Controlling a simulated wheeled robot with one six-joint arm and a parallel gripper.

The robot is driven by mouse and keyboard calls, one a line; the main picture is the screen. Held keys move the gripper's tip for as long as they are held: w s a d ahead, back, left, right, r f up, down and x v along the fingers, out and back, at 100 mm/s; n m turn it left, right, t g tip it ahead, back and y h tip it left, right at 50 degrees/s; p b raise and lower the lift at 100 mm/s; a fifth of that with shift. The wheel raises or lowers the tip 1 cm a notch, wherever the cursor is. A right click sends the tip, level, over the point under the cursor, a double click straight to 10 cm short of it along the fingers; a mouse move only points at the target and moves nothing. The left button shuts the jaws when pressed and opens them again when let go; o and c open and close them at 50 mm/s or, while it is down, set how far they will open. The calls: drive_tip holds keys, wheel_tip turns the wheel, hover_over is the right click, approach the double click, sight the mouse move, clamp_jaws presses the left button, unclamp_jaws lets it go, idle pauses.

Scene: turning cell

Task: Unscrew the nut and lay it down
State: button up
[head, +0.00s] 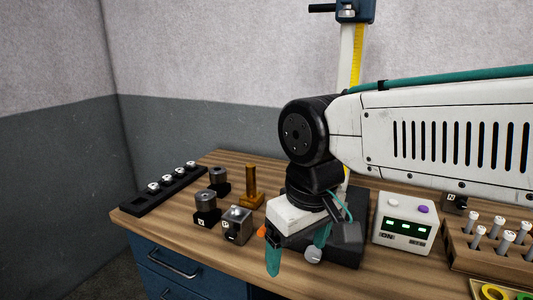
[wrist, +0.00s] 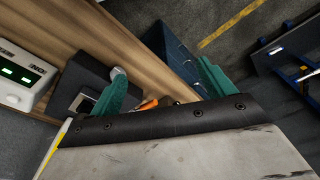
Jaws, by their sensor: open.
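My gripper (head: 297,255) has its two teal fingers spread apart, with nothing seen between them. In the wrist view the fingers (wrist: 162,75) also stand wide apart. The gripper is in front of a dark block (head: 347,246) with a grey round knob (head: 313,256), near the table's front edge. In the wrist view the dark block (wrist: 77,82) lies beside the left finger, which partly covers the grey knob. A small orange thing (wrist: 149,104) shows between the fingers, low in the view; I cannot tell what it is. I cannot make out a nut for certain.
A brass post (head: 250,183) on a base, steel cubes (head: 237,228) and dark cylinders (head: 206,201) stand left of my gripper. A black rack (head: 140,204) lies at the far left. A control box (head: 404,226) and a wooden peg rack (head: 480,262) stand at the right.

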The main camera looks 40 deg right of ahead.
drive_tip(key=w+d+r, duration=0.1)
drive_tip(key=w+d, duration=0.4)
drive_tip(key=d, duration=0.3)
drive_tip(key=w+d+r+m+g, duration=0.1)
drive_tip(key=w+d, duration=0.4)
drive_tip(key=d, duration=0.3)
drive_tip(key=w+d+r+m, duration=0.1)
drive_tip(key=w+d, duration=0.4)
drive_tip(key=d, duration=0.3)
drive_tip(key=shift+w+d, duration=0.2)
drive_tip(key=shift+d, duration=0.15)
drive_tip(key=shift+s+a, duration=0.1)
drive_tip(key=shift+n, duration=0.3)
drive_tip(key=shift+f, duration=3.85)
drive_tip(key=c, duration=1.1)
drive_tip(key=n, duration=0.6)
drive_tip(key=shift+a+n, duration=0.1)
drive_tip(key=shift+n, duration=0.2)
drive_tip(key=shift+c, duration=0.2)
drive_tip(key=n, duration=0.2)
drive_tip(key=shift+r+n, duration=0.1)
drive_tip(key=shift+n, duration=0.2)
